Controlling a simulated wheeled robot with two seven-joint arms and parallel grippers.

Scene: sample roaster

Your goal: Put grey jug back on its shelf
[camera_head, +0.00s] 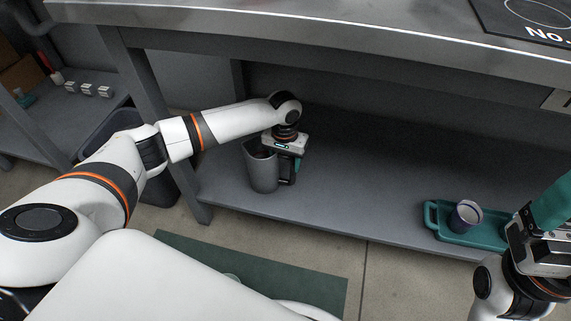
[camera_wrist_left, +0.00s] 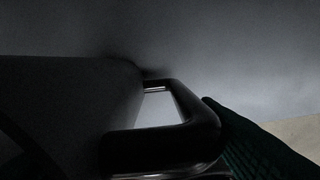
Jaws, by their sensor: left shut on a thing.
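The grey jug (camera_head: 263,171) is upright at the lower shelf (camera_head: 330,208) under the steel worktop, toward the shelf's left part. Its base appears to be at the shelf surface; I cannot tell for sure whether it touches. My left gripper (camera_head: 288,168) reaches in under the worktop and is shut on the jug's handle, on the jug's right side. In the left wrist view the dark jug body (camera_wrist_left: 60,105) fills the left, with the black handle (camera_wrist_left: 195,128) beside a teal finger. My right gripper (camera_head: 545,212) is at the right edge, partly cut off; its jaw opening is unclear.
A teal tray (camera_head: 441,228) holding a small cup (camera_head: 465,215) is at the shelf's right front. The worktop edge (camera_head: 330,42) hangs above my left arm. A table leg (camera_head: 160,110) and a dark bin (camera_head: 120,125) are at left. The middle shelf is clear.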

